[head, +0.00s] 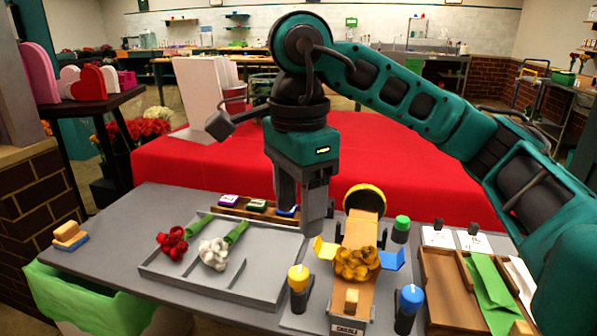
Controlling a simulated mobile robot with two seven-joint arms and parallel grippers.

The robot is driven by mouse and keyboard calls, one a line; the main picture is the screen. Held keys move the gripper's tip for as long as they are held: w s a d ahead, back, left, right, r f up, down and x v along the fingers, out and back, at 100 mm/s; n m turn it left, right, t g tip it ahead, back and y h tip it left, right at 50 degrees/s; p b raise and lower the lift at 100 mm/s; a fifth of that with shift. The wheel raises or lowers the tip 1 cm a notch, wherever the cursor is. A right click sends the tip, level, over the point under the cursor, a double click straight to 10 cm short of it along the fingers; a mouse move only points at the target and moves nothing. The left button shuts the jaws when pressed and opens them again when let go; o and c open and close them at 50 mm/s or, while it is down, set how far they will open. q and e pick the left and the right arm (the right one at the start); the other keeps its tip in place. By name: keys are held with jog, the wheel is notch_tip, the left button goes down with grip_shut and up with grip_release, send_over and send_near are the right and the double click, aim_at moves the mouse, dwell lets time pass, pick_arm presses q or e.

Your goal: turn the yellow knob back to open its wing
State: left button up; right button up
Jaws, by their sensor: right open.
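The yellow knob (298,276) stands on a dark post at the front left of the bouquet fixture. The yellow wing (325,249) is at the fixture's left side and looks tilted up beside the yellow flowers (357,264). A blue wing (390,260) is on the opposite side. My right gripper (303,215) is open and empty, pointing down behind and above the yellow knob, apart from it. The knob's top is in clear view; a marker line shows on it. My left gripper is not in view.
A blue knob (411,297) stands front right of the fixture and a green knob (402,224) behind right. A grey tray (165,276) with red and white flowers lies left. A wooden tray (445,310) with green sheets lies right. A yellow-rimmed round part (373,189) stands behind.

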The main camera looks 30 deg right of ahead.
notch_tip(320, 180, up, 2)
jog(key=shift+r, duration=0.1)
jog(key=shift+s, duration=0.1)
dwell(0.6)
